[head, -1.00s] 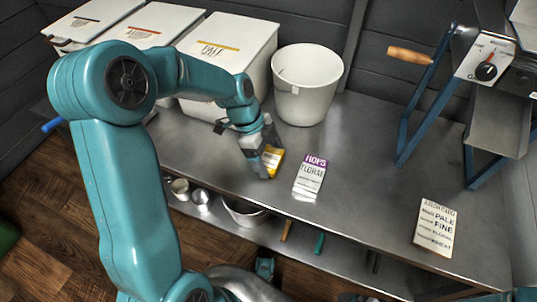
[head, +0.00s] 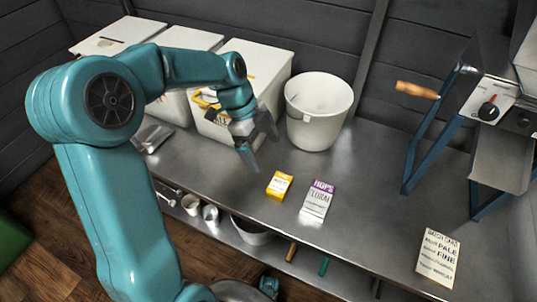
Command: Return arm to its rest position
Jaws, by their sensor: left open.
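My left arm comes in from the left. Its gripper (head: 257,146) is open and empty, above the metal bench and left of the white bucket. A small yellow packet (head: 279,185) stands on the bench, apart from the gripper, to its lower right. A white packet with a purple top reading HOPS (head: 318,199) stands just right of the yellow one. My right gripper does not show.
The white bucket (head: 316,130) stands behind the packets. White lidded bins (head: 262,68) line the back left, partly behind my arm. A printed card (head: 438,257) lies at the right. A blue-framed mill with a wooden handle (head: 416,90) stands at the back right. The bench (head: 375,200) is clear between.

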